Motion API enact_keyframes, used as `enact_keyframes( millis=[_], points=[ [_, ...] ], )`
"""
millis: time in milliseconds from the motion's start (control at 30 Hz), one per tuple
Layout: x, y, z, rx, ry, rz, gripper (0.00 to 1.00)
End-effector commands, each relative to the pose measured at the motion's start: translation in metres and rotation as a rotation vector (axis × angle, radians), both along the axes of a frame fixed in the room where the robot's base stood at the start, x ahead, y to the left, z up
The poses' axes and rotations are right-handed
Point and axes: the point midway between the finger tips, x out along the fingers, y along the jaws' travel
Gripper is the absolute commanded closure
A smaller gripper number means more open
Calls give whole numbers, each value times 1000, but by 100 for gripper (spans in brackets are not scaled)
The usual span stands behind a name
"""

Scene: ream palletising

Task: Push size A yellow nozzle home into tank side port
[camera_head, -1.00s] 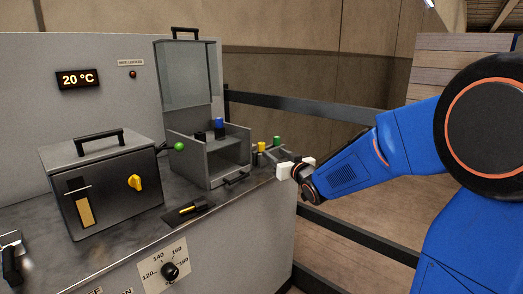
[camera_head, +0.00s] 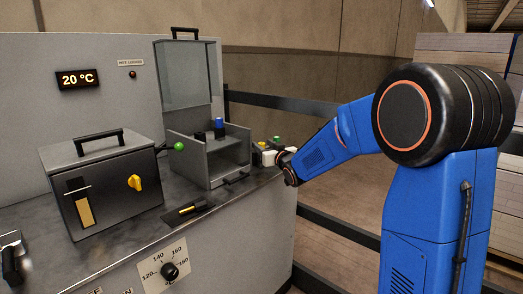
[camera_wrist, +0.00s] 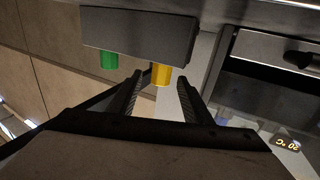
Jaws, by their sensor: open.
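The yellow nozzle (camera_head: 262,145) stands at the right end of the bench; in the wrist view the yellow nozzle (camera_wrist: 161,75) sticks out of a grey holder (camera_wrist: 140,35). My gripper (camera_wrist: 159,83) is open, with its two fingers on either side of the yellow nozzle and space showing beside it; I cannot tell whether either finger touches. In the head view my gripper (camera_head: 268,158) hides most of the holder. The tank appears to be the dark grey box (camera_head: 110,190) with a black top handle, at the left of the bench. Its side port is not clear.
A green nozzle (camera_head: 277,139) stands beside the yellow one. An open grey chamber (camera_head: 205,170) with a raised clear door (camera_head: 187,75) stands between tank and holder. A green ball knob (camera_head: 179,146) juts out right of the tank.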

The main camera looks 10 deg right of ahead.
Motion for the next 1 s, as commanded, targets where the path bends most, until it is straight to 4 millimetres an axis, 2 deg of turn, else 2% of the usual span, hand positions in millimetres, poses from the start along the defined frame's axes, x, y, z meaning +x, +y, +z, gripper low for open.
enact_keyframes(
  millis=[200, 267, 400, 767, 867, 1000],
  points=[
    [1, 0, 0, 0, 0, 0, 55],
    [1, 0, 0, 0, 0, 0, 67],
    [1, 0, 0, 0, 0, 0, 100],
    [1, 0, 6, -1, -2, 0, 100],
    [0, 0, 18, 1, -3, -1, 100],
    [0, 0, 44, 0, -4, 0, 100]
  ],
)
